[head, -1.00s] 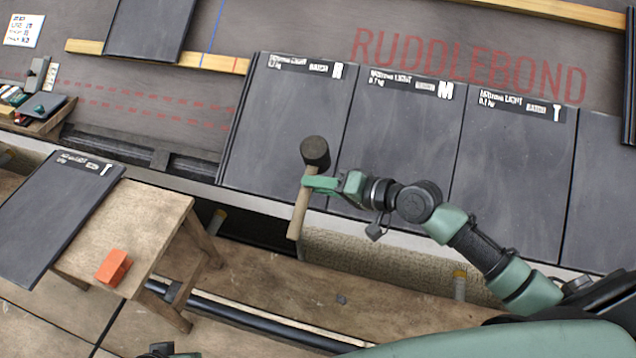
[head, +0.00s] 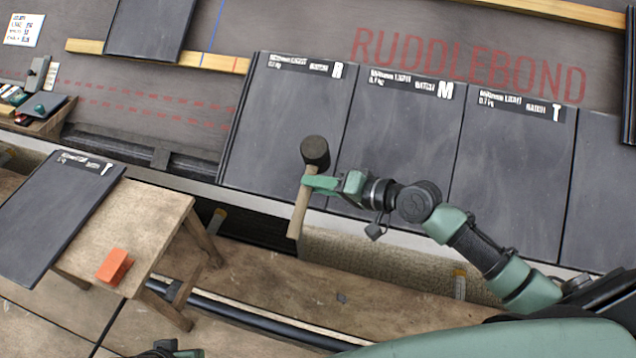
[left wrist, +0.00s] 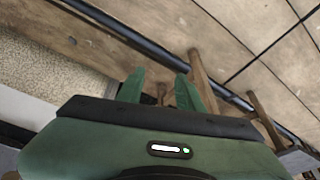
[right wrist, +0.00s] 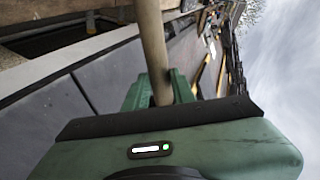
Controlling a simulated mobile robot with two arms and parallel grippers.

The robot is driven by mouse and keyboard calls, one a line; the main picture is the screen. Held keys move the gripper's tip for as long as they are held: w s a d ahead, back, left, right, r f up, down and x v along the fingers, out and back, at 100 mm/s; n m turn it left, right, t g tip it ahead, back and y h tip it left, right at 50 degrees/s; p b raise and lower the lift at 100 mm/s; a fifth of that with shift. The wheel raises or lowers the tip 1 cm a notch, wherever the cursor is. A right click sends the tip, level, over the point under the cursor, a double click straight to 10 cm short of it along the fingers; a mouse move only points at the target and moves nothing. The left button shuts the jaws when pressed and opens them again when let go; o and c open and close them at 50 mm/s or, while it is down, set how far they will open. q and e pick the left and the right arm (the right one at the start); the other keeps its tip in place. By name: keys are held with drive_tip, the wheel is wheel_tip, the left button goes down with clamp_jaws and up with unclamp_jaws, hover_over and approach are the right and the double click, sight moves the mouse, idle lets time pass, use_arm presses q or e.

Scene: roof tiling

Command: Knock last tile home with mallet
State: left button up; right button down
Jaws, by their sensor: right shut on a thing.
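The mallet (head: 315,152) has a dark round head and a pale wooden handle. My right gripper (head: 308,183) is shut on the handle; in the right wrist view the handle (right wrist: 151,40) passes between the green fingers. The head shows over the lower right part of the tile marked R (head: 280,125), near its joint with the tile marked M (head: 405,130). I cannot tell whether it touches the slate. R is the leftmost tile of the lower row. My left gripper (left wrist: 160,88) has its fingers apart, with nothing between them, above the floor boards.
More row tiles, one marked T (head: 510,170), lie to the right. Another slate tile (head: 50,215) and an orange block (head: 115,266) are on a wooden table (head: 155,225). A batten (head: 225,63) crosses the roof. Bare underlay lies left of R. A gutter edge runs below.

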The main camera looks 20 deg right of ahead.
use_arm(q)
drive_tip(key=shift+f, duration=0.95)
